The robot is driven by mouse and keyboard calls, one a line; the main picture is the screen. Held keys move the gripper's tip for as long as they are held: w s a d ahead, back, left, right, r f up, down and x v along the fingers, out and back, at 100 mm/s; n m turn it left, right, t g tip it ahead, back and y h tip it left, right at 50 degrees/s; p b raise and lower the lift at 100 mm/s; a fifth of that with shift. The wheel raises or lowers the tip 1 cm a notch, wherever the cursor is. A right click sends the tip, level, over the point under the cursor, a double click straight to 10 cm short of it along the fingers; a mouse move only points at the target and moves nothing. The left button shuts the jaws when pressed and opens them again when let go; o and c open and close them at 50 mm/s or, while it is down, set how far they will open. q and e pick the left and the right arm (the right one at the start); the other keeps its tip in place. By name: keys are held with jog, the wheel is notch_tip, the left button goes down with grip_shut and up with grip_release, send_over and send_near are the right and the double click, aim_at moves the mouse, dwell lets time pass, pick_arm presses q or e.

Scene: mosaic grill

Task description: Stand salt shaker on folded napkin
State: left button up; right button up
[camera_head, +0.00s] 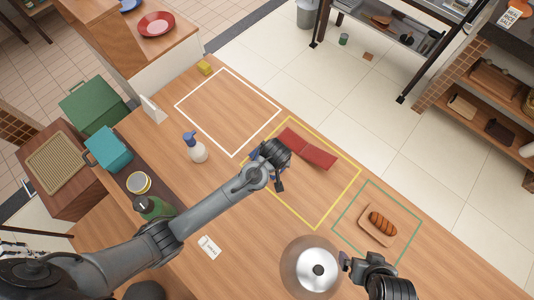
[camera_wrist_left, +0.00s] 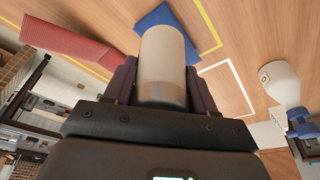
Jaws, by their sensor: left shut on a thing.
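My left gripper (camera_head: 275,172) is over the left part of the yellow-outlined area. In the left wrist view its two fingers (camera_wrist_left: 161,92) are shut on a cream cylindrical salt shaker (camera_wrist_left: 163,60). A blue folded napkin (camera_wrist_left: 190,50) shows behind the shaker in that view; in the head view my arm mostly hides it. Whether the shaker touches the napkin I cannot tell. My right gripper (camera_head: 346,262) is at the lower right beside a clear dome; its jaw opening is unclear.
A red folded cloth (camera_head: 312,150) lies right of my left gripper. A white spray bottle (camera_head: 196,150) stands to the left. The white-outlined area is clear.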

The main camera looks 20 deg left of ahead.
pick_arm(q)
jog(key=shift+w+a+f+b, duration=0.15)
jog(key=shift+w+a+f, duration=0.7)
jog(key=shift+f, duration=0.5)
jog(key=shift+w+a+f+b, duration=0.1)
jog(key=shift+w+a+f, duration=0.7)
jog(key=shift+f, duration=0.5)
jog(key=shift+w+a+f+b, duration=0.15)
jog(key=shift+w+a+f, duration=0.65)
jog(key=shift+f, duration=0.55)
jog(key=shift+w+d, duration=0.1)
jog(key=shift+f, duration=0.2)
jog(key=o, duration=1.1)
